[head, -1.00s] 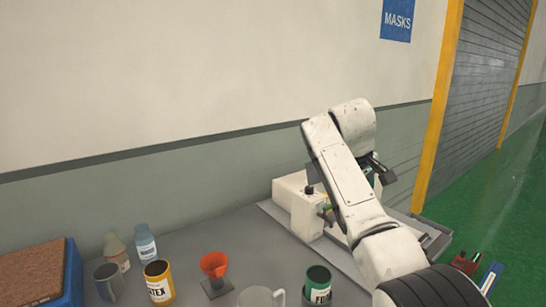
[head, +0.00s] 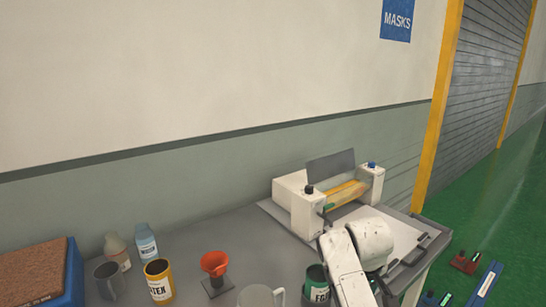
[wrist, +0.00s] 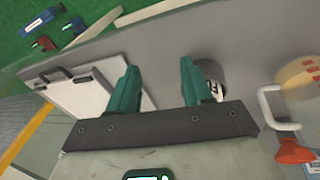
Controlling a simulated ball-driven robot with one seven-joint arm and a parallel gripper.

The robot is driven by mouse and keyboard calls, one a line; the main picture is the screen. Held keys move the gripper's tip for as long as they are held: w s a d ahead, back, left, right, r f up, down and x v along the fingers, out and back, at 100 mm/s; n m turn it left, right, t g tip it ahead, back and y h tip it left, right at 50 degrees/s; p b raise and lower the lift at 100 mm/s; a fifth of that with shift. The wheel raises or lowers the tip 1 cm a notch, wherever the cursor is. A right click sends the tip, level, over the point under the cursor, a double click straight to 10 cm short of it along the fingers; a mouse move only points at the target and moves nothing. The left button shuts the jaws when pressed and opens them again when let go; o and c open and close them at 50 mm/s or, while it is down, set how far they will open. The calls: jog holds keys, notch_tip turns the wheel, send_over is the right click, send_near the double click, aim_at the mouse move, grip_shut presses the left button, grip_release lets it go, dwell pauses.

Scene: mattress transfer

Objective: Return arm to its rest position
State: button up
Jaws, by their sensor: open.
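My gripper (wrist: 158,88) shows in the wrist view with its two teal fingers apart and nothing between them. In the head view my white arm is folded low at the bottom right, in front of the bench. The gripper itself is hidden there. A dark green can (head: 316,285) with a white label stands just left of my arm in the head view, partly covered by it. In the wrist view a dark can (wrist: 210,80) with a white label shows behind the right finger.
The bench holds a roller machine (head: 325,195) with a white tray (head: 375,232). An orange funnel (head: 215,264), yellow can (head: 158,282), grey mug (head: 108,281), bottle (head: 145,242) and clear jug (head: 260,296) stand to the left. A blue box (head: 72,275) is at far left. Tools lie on the green floor.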

jog(key=s+d+f+m+g+y, duration=0.1)
jog(key=s+d+f+m, duration=0.1)
jog(key=s+f, duration=0.7)
jog(key=s+d+f+m, duration=0.1)
jog(key=s+f, duration=0.4)
jog(key=s, duration=0.7)
jog(key=s+d+m, duration=0.3)
jog(key=s, duration=1.9)
jog(key=shift+g, duration=0.3)
